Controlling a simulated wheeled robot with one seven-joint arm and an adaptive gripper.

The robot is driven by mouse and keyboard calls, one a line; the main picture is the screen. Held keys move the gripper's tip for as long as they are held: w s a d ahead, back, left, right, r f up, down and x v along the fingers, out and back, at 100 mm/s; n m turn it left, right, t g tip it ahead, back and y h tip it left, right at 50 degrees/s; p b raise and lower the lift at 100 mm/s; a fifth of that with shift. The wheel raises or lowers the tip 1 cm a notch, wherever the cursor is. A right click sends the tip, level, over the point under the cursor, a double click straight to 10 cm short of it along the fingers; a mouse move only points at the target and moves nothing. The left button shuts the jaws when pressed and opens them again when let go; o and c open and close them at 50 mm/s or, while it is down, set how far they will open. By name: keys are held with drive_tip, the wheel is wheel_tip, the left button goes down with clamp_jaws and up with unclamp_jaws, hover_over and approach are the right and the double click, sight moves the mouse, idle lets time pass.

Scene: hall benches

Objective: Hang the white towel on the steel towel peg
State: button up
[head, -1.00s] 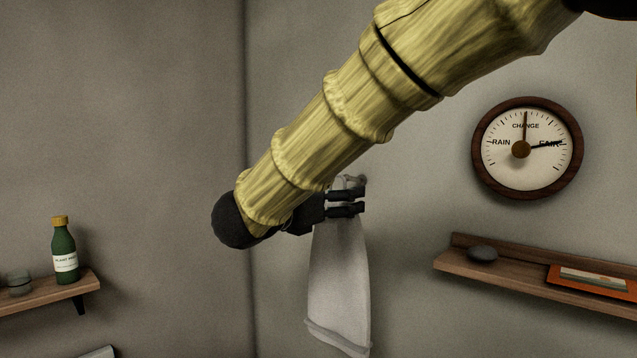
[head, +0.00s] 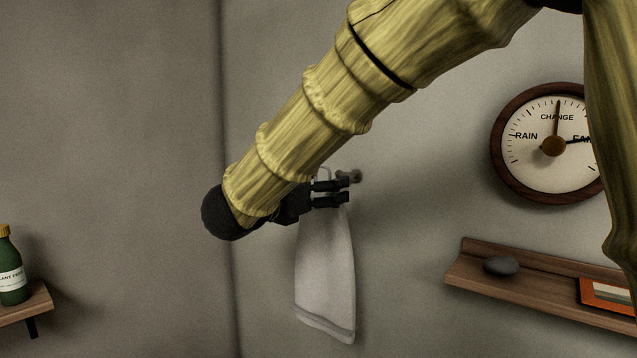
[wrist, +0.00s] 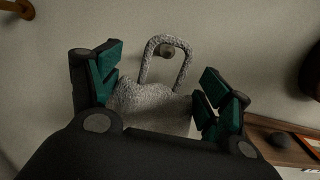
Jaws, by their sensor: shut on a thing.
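The white towel (head: 325,270) hangs down from my gripper (head: 330,193) in the head view, clear of the wall shelves. My gripper is shut on its upper end, just below its hanging loop (head: 325,173). The steel towel peg (head: 354,176) sticks out of the wall just right of the loop and above the fingertips. In the wrist view, the towel (wrist: 150,105) is bunched between the fingers (wrist: 155,95). The loop (wrist: 184,70) stands upright there, and the peg (wrist: 167,50) shows through its upper opening. I cannot tell whether the peg passes through the loop.
A round weather dial (head: 525,165) hangs on the wall to the right. Below it, a wooden shelf (head: 465,268) holds a dark stone (head: 501,265) and an orange-framed picture (head: 605,294). A green bottle (head: 12,270) stands on a left shelf (head: 30,304). The wall around the towel is clear.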

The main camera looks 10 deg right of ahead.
sight(356, 185)
drive_tip(key=shift+s+d+r+p, duration=0.2)
drive_tip(key=shift+d+r+p, duration=0.1)
drive_tip(key=shift+d+r, duration=0.1)
drive_tip(key=shift+w+d+f+p, duration=0.3)
drive_tip(key=shift+w+d+p, duration=0.15)
drive_tip(key=shift+w, duration=0.2)
drive_tip(key=shift+p+x, duration=2.85)
drive_tip(key=shift+p, duration=0.2)
drive_tip(key=shift+d+f+b, duration=0.1)
drive_tip(key=shift+f+b, duration=0.3)
drive_tip(key=shift+f, duration=0.05)
drive_tip(key=shift+d+f+b, duration=0.1)
drive_tip(key=shift+f+b, duration=0.05)
drive_tip(key=shift+b, duration=0.25)
drive_tip(key=shift+w+d+f+b, duration=0.35)
drive_tip(key=shift+f+b, duration=0.05)
drive_tip(key=shift+b, duration=1.25)
